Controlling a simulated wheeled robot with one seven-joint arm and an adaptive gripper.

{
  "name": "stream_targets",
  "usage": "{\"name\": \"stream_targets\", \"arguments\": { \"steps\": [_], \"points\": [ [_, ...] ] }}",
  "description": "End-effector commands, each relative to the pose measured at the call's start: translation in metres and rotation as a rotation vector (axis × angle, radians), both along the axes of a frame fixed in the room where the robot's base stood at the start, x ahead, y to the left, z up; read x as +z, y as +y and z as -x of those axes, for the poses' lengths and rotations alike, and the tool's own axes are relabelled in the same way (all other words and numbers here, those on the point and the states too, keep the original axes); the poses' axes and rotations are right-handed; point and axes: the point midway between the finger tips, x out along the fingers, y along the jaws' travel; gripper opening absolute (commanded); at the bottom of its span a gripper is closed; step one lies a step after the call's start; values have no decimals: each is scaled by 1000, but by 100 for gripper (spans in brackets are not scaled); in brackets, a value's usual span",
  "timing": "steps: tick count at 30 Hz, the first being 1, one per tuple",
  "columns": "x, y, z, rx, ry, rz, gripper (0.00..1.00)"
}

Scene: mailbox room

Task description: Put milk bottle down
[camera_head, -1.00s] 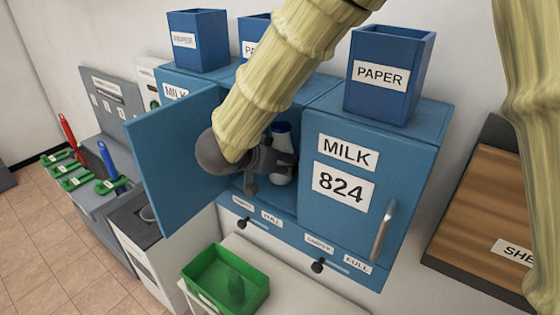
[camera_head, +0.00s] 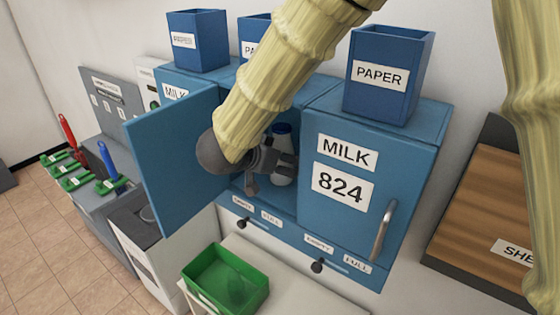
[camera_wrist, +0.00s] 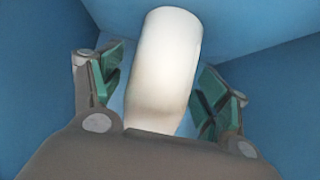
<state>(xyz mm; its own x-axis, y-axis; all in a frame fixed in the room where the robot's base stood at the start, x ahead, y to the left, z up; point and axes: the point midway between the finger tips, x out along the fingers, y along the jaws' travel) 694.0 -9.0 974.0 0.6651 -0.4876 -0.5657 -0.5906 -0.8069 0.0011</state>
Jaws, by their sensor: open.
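The milk bottle (camera_head: 282,152) is white with a blue cap and stands upright inside the open blue milk box (camera_head: 283,203). My gripper (camera_head: 278,170) reaches into the box at the bottle. In the wrist view the white bottle (camera_wrist: 165,65) is between the two green-padded fingers of my gripper (camera_wrist: 160,98). The fingers are apart, with a visible gap on each side of the bottle. My arm hides part of the bottle and the box interior in the head view. The bottle's base is not clearly visible.
The open blue door (camera_head: 178,165) swings out left of my gripper. A closed milk box door marked 824 (camera_head: 345,200) is on the right. Blue paper bins (camera_head: 388,75) stand on top. A green bin (camera_head: 227,280) sits below on a white surface.

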Motion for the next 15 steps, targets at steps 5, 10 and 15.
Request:
{"name": "stream_targets", "arguments": {
  "steps": [5, 10, 15],
  "points": [
    [14, 12, 16, 2, -1, -1, 75],
    [32, 28, 37, 2, -1, -1, 75],
    [49, 43, 57, 3, -1, -1, 75]
  ]
}}
